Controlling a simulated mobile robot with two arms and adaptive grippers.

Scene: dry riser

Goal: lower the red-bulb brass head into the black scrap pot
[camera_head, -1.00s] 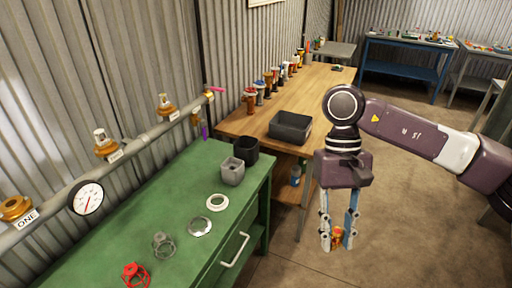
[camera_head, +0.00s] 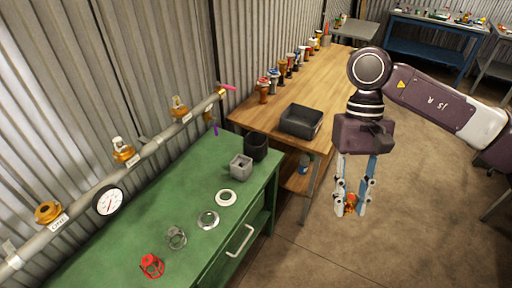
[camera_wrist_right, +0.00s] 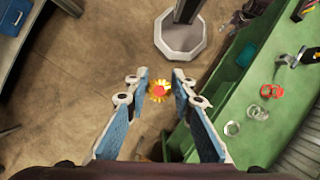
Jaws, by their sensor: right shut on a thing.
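My right gripper (camera_head: 352,208) is shut on the brass head (camera_head: 351,202), which has a red bulb. It holds the head low between its fingertips, over the floor to the right of the green bench. In the right wrist view the brass head (camera_wrist_right: 159,91) looks like a toothed yellow disc with a red centre, between the blue fingers. The black scrap pot (camera_head: 257,146) stands at the far right corner of the green bench, left of my gripper and apart from it. Its inside is hard to make out. My left gripper is not in view.
A grey pot (camera_head: 241,167) stands close in front of the black one on the green bench (camera_head: 150,215). Rings and a red cage-like part (camera_head: 152,266) lie nearer. A wooden table (camera_head: 335,85) bears a dark tray (camera_head: 301,121). A pipe with a gauge (camera_head: 108,201) runs along the wall.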

